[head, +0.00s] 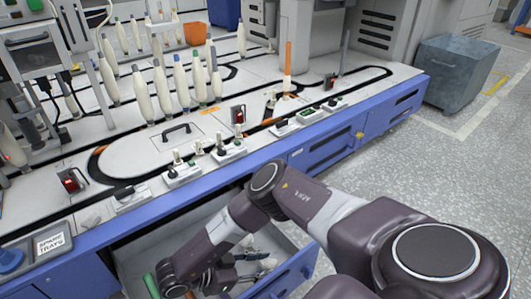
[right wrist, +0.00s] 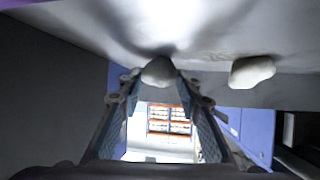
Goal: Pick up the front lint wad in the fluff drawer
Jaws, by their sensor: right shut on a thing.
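The fluff drawer (head: 293,277) is pulled out at the front of the blue-edged machine. My right arm reaches down into it, and the right gripper (head: 207,287) is low inside, partly covered by its own links. In the right wrist view the fingers of this gripper (right wrist: 160,85) are closed around a pale lint wad (right wrist: 158,71), held between the fingertips by the pale drawer floor. A second pale lint wad (right wrist: 252,71) lies to the right of it, apart from the fingers. I cannot make out either wad in the head view. My left gripper is out of view.
Rows of white bobbins (head: 160,90) stand on the machine top above. A grey bin (head: 455,72) stands on the floor at the right.

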